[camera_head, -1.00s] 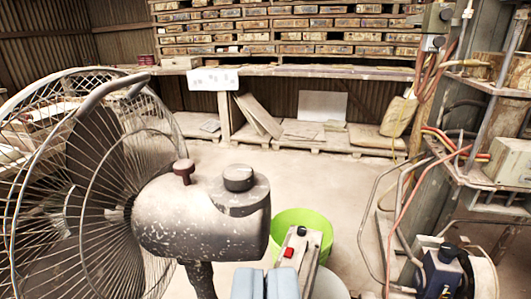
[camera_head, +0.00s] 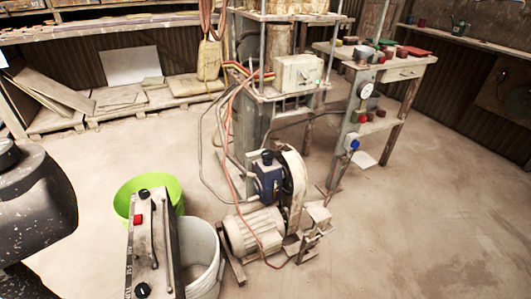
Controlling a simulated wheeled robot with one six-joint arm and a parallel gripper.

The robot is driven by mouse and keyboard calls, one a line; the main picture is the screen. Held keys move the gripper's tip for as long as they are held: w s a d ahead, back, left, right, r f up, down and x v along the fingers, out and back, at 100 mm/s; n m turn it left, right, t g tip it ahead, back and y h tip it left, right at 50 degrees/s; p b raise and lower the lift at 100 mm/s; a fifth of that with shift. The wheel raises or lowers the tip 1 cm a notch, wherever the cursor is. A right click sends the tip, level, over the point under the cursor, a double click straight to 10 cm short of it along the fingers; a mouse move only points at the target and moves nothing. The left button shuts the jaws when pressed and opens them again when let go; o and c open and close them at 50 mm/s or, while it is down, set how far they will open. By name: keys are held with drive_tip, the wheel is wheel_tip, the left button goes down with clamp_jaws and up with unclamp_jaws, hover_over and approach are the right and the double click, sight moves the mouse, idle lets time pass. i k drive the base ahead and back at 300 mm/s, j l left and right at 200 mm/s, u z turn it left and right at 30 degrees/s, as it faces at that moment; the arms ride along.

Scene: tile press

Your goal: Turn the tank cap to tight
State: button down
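A small black cap (camera_head: 267,157) sits on top of a dark blue tank (camera_head: 269,184). The tank is part of a motor-and-belt unit on the floor, in the middle of the head camera view. The cap looks upright on the tank; how tight it is cannot be told at this size. My gripper does not show in this view, so its opening and place relative to the cap are hidden.
A grey motor (camera_head: 252,232) and a belt guard (camera_head: 294,185) adjoin the tank. A control box (camera_head: 140,255) with a red button stands by a green bucket (camera_head: 135,186) and a white bucket (camera_head: 207,262). Floor is clear at right.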

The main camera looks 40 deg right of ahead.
sight(267, 154)
drive_tip(key=k+l, duration=0.1)
drive_tip(key=l, duration=0.5)
drive_tip(key=k+l+z, duration=0.1)
drive_tip(key=l, duration=0.45)
drive_tip(key=i+l, duration=0.15)
drive_tip(key=l, duration=0.15)
drive_tip(key=i+l, duration=0.15)
drive_tip(key=l, duration=0.15)
drive_tip(key=z, duration=0.05)
